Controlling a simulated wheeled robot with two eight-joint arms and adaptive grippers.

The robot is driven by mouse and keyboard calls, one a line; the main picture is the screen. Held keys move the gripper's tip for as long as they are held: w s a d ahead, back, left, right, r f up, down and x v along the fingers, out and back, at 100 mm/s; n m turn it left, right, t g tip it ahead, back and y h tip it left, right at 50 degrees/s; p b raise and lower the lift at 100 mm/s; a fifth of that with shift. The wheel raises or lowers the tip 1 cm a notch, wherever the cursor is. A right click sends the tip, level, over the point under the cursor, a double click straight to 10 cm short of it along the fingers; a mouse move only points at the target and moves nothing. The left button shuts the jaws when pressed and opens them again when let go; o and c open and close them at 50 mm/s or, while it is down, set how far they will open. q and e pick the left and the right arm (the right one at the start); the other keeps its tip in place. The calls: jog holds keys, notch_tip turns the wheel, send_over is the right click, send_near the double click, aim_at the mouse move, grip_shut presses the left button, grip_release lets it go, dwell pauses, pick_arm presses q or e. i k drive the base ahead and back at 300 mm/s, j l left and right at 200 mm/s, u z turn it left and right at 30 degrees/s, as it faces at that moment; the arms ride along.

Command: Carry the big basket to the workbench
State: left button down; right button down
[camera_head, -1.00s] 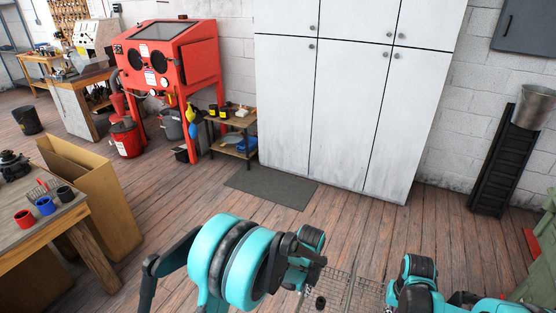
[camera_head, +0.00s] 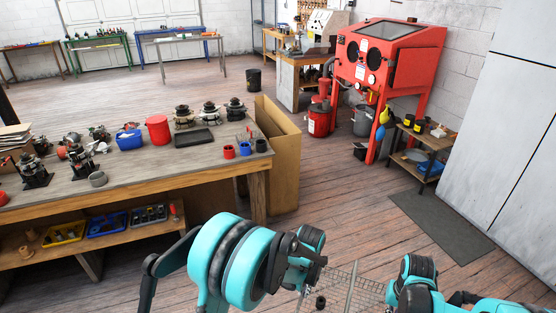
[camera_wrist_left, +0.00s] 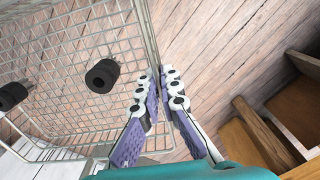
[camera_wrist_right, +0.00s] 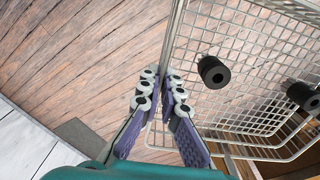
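The big basket (camera_head: 345,285) is a wire mesh basket low in the head view, between my two arms. In the left wrist view its mesh (camera_wrist_left: 75,55) shows with black cylinders (camera_wrist_left: 102,76) inside. My left gripper (camera_wrist_left: 158,82) is closed on one side wall of it. My right gripper (camera_wrist_right: 162,82) is closed on the opposite wall; the basket (camera_wrist_right: 250,60) hangs between them above the floor. The workbench (camera_head: 190,168) stands ahead to the left, with a wooden top and lower shelf. In the head view the left gripper (camera_head: 312,262) is partly hidden.
The workbench top holds a red canister (camera_head: 158,130), a blue bin (camera_head: 129,139), a black tray (camera_head: 194,139) and several machine parts. A tall cardboard box (camera_head: 284,160) stands at its right end. A red blasting cabinet (camera_head: 390,60) is farther back. Wooden floor (camera_head: 340,205) is clear ahead.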

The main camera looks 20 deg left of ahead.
aim_at(183, 158)
jog(key=i+j+u, duration=0.1)
jog(key=u, duration=1.25)
jog(key=i+j, duration=0.15)
jog(key=i, duration=0.9)
jog(key=i+j, duration=0.2)
jog(key=i, duration=0.85)
jog(key=i+j+u, duration=0.1)
jog(key=i, duration=0.95)
